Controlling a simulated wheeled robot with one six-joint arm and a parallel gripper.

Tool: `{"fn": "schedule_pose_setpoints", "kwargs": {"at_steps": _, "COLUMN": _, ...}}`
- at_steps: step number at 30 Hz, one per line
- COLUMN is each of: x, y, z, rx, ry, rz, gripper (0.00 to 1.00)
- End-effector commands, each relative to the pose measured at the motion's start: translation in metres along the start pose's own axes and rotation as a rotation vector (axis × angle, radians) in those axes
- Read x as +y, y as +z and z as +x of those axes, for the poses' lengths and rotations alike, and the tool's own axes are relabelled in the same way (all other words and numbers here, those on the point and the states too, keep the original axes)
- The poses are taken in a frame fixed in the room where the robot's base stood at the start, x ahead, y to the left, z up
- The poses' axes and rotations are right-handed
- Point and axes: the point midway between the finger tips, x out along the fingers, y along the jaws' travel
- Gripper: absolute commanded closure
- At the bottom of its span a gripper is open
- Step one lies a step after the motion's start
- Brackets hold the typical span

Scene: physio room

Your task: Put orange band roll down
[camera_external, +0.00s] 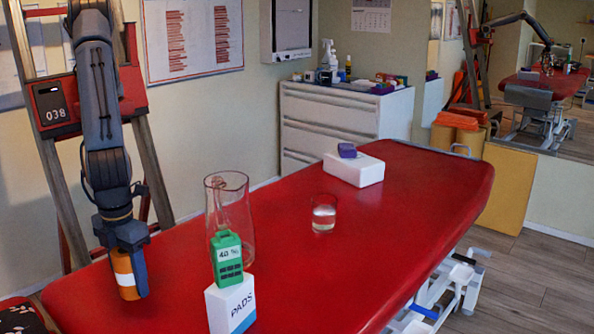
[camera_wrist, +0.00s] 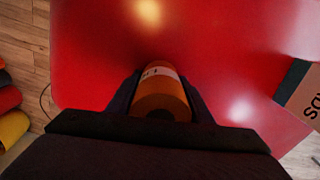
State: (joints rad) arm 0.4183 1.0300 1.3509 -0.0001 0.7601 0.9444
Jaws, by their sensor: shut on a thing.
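The orange band roll (camera_external: 124,274), with a white label, is held upright between the fingers of my gripper (camera_external: 130,262) at the left end of the red treatment table (camera_external: 310,285). In the wrist view the roll (camera_wrist: 160,97) sits between the two dark fingers (camera_wrist: 160,100), with red tabletop beyond it. My gripper is shut on the roll. I cannot tell whether the underside of the roll touches the table.
A white PADS box (camera_external: 231,306) with a green 40 % item (camera_external: 227,258) on it stands right of my gripper. Behind them is a clear vase (camera_external: 230,205). A glass (camera_external: 324,213) and a white block (camera_external: 353,169) with a purple item (camera_external: 347,150) stand farther back.

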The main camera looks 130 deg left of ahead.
Motion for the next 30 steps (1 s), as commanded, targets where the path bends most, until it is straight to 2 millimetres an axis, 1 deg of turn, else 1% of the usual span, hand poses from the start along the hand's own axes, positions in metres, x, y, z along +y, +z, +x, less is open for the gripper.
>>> {"fn": "schedule_pose_setpoints", "kwargs": {"at_steps": 1, "x": 0.0, "y": 0.0, "z": 0.002, "rx": 0.0, "ry": 0.0, "rz": 0.0, "gripper": 0.85}}
{"fn": "schedule_pose_setpoints", "kwargs": {"at_steps": 2, "x": 0.0, "y": 0.0, "z": 0.003, "rx": 0.0, "ry": 0.0, "rz": 0.0, "gripper": 0.52}}
{"fn": "schedule_pose_setpoints", "kwargs": {"at_steps": 3, "x": 0.0, "y": 0.0, "z": 0.002, "rx": 0.0, "ry": 0.0, "rz": 0.0, "gripper": 0.45}}
{"fn": "schedule_pose_setpoints", "kwargs": {"at_steps": 5, "x": 0.0, "y": 0.0, "z": 0.002, "rx": 0.0, "ry": 0.0, "rz": 0.0, "gripper": 0.35}}
{"fn": "schedule_pose_setpoints", "kwargs": {"at_steps": 18, "x": 0.001, "y": 0.0, "z": 0.001, "rx": -0.001, "ry": 0.001, "rz": 0.0, "gripper": 0.35}}
{"fn": "schedule_pose_setpoints", "kwargs": {"at_steps": 21, "x": -0.002, "y": -0.001, "z": -0.014, "rx": 0.002, "ry": -0.003, "rz": 0.0, "gripper": 0.35}}
{"fn": "schedule_pose_setpoints", "kwargs": {"at_steps": 30, "x": 0.0, "y": 0.001, "z": -0.057, "rx": 0.001, "ry": -0.002, "rz": 0.0, "gripper": 0.35}}
